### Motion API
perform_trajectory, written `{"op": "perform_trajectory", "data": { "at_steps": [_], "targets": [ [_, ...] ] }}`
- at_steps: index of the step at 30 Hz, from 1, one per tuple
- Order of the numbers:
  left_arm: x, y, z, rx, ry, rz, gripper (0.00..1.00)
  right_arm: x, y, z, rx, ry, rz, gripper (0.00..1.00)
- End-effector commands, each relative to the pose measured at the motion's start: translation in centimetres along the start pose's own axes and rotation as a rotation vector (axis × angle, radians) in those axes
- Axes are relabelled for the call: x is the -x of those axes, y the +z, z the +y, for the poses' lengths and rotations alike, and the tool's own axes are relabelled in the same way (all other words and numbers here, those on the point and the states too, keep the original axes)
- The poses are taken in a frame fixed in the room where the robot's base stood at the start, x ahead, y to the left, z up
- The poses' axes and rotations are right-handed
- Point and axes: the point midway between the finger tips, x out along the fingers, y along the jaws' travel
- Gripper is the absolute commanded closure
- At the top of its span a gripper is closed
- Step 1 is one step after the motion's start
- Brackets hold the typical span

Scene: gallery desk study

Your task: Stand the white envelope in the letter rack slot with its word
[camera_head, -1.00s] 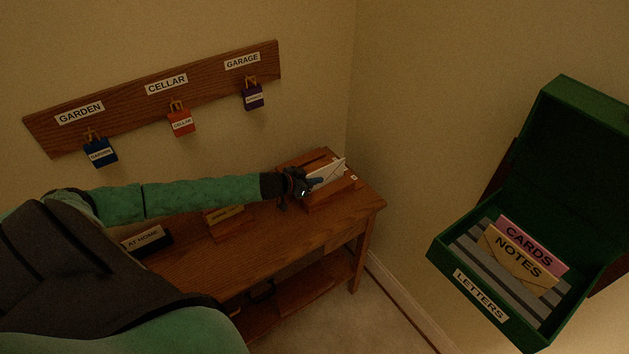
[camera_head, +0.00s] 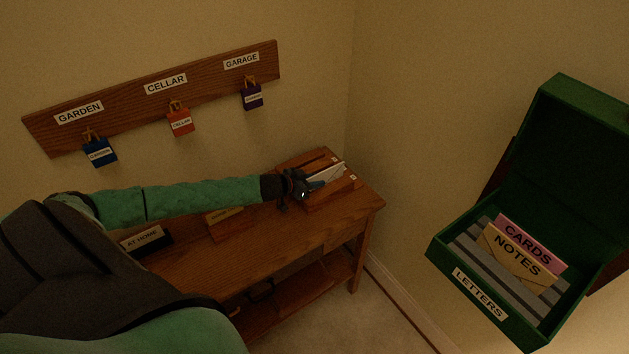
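The white envelope (camera_head: 329,173) is upright but tilted in the wooden letter rack (camera_head: 335,196) at the right end of the desk. Its lower part is hidden behind a rack divider. My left gripper (camera_head: 315,185) reaches in from the left and is shut on the envelope's near left edge. The fingertips are small and dark here. The word on the envelope and the slot words are too small to read. My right gripper is not in view.
The wooden desk (camera_head: 283,247) has an AT HOME holder (camera_head: 143,240) and a small wooden holder (camera_head: 226,219) under my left arm. A key board (camera_head: 210,80) hangs on the wall. A green LETTERS box (camera_head: 440,252) holding cards is open at the right.

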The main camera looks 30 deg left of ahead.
Motion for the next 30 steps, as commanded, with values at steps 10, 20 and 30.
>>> {"op": "perform_trajectory", "data": {
  "at_steps": [10, 20, 30],
  "targets": [
    [0.2, -0.4, 0.0, -0.001, 0.0, 0.0, 0.73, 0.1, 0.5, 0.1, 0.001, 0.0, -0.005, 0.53],
    [2.6, -0.7, 0.0, 0.0, 0.0, -0.001, 0.73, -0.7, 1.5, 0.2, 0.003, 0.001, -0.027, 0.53],
    [5.8, -0.8, 0.0, 0.0, -0.001, -0.001, 0.73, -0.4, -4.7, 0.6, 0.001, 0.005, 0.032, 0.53]
  ]
}}
